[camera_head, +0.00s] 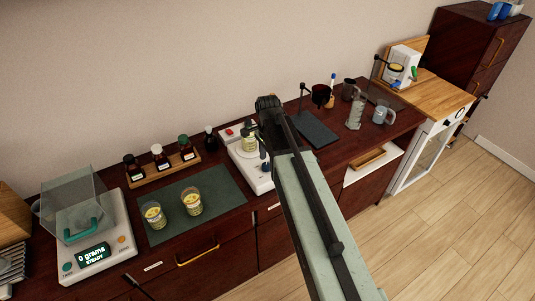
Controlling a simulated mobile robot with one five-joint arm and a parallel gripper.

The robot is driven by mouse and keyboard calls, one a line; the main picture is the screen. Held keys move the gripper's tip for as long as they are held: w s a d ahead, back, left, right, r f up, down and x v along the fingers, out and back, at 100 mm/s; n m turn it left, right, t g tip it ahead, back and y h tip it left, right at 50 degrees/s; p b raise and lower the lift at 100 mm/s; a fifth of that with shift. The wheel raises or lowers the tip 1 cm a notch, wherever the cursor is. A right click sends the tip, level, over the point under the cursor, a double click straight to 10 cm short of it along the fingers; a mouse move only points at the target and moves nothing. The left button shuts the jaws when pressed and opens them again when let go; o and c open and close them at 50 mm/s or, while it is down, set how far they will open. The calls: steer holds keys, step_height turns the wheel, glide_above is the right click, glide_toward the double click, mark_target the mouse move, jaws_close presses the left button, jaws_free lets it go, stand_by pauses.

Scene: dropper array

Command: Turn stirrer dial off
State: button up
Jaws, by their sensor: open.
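The stirrer (238,158) is a white box on the dark wooden counter, right of the green mat. A glass beaker with yellowish contents (249,144) stands on it. A red spot (229,132) shows at its back left corner. The arm and gripper hide the stirrer's right part. I cannot clearly make out the dial; contact with the gripper cannot be told.
Two beakers (192,201) stand on the green mat (222,187). A scale (118,237) reading 0 grams is at left. Brown bottles stand in a wooden rack (180,169) behind. A dark pad (317,130), mugs and a glass cylinder (355,114) are right of the arm.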

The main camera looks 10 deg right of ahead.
mark_target(266, 164)
steer(key=w+r+m, duration=0.1)
steer(key=m, duration=0.1)
steer(key=w+r+m+p, duration=0.1)
steer(key=w+m, duration=0.1)
steer(key=shift+w+r, duration=0.2)
steer(key=shift+r, duration=0.05)
steer(key=shift+w+m, duration=0.15)
steer(key=shift+m, duration=0.35)
step_height(266, 164, down, 8)
steer(key=b, duration=0.8)
steer(key=shift+f, duration=0.1)
